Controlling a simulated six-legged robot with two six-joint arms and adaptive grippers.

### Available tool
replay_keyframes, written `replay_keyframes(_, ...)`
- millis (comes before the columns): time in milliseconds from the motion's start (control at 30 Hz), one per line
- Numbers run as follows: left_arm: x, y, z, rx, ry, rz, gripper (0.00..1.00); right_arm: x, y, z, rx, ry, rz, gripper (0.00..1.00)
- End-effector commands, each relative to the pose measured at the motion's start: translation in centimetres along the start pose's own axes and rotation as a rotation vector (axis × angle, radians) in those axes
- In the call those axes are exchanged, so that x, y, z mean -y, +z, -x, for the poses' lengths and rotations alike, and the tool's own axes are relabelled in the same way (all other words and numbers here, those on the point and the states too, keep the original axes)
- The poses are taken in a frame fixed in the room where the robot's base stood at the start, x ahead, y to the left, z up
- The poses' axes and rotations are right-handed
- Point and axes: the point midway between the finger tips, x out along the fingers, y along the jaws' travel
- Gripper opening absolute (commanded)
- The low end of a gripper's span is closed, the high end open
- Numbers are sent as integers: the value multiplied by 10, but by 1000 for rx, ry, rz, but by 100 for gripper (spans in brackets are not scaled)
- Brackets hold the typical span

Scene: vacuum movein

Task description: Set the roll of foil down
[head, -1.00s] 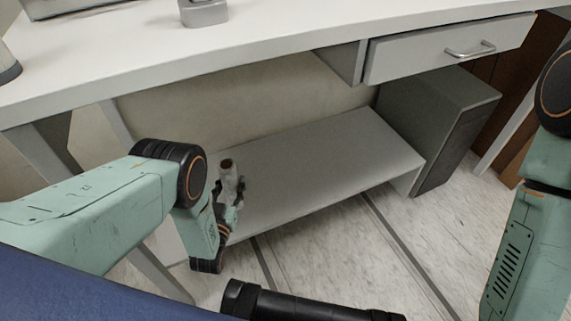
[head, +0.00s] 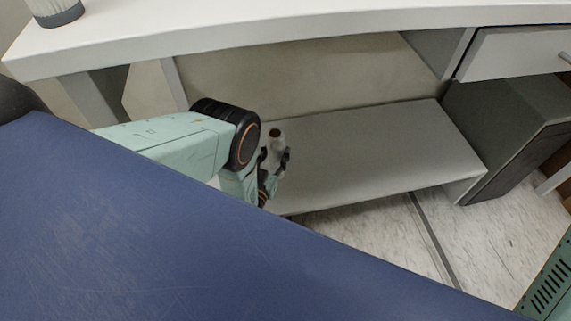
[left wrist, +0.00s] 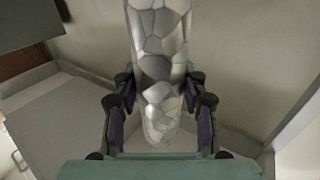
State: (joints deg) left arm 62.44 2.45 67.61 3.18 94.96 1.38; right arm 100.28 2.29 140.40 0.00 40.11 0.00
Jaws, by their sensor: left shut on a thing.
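In the left wrist view the crinkled silvery roll (left wrist: 158,60) runs from the top edge down between the two fingers (left wrist: 160,112). The roll is over the left part of the low grey shelf (head: 380,150) under the white desk. I cannot tell whether its lower end touches the shelf. My right gripper is out of view.
The white desk top (head: 300,25) overhangs the shelf. A drawer (head: 520,50) and a dark grey cabinet (head: 510,120) stand at the right. The shelf's middle and right are bare. A scuffed blue surface (head: 150,230) fills the lower left and hides part of my arm.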

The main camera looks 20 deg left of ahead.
Motion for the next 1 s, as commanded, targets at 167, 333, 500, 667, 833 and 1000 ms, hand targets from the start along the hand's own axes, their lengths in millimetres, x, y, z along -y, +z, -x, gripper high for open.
replay_keyframes(167,0,27,-1,-4,0,0,0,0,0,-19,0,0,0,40)
replay_keyframes(333,1,33,-2,-5,-1,0,0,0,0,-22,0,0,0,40)
replay_keyframes(500,2,48,-3,-5,-1,0,0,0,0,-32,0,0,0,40)
replay_keyframes(667,2,67,-4,-4,-1,0,0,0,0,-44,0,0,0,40)
replay_keyframes(833,2,68,-4,-6,-1,0,0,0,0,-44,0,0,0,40)
replay_keyframes(1000,2,68,-4,-5,-1,0,0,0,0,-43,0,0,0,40)
